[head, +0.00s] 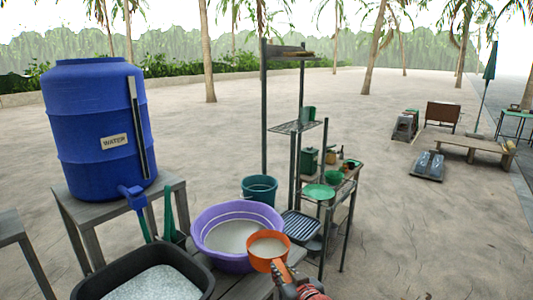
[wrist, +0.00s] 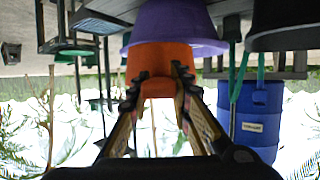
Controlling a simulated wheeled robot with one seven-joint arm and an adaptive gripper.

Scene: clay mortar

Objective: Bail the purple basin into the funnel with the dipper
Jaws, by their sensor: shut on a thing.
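The purple basin (head: 208,243) stands upright on a low wooden table and holds pale grey-white liquid. It also shows in the upside-down wrist view (wrist: 175,22). My gripper (head: 285,275) is shut on the orange dipper (head: 263,265), at the dipper's near side. The dipper is about level, holds the same pale liquid, and overlaps the basin's front-right rim; I cannot tell if they touch. In the wrist view both fingertips (wrist: 158,82) press against the dipper (wrist: 160,58). A green round, wide-mouthed piece (head: 319,191) on the metal stand may be the funnel; its lower part is unclear.
A blue water barrel (head: 95,130) stands on a wooden stand at the left. A black tub (head: 85,288) of white grains is at the front left. A teal bucket (head: 259,186) and a dark ribbed rack (head: 300,226) sit behind the basin.

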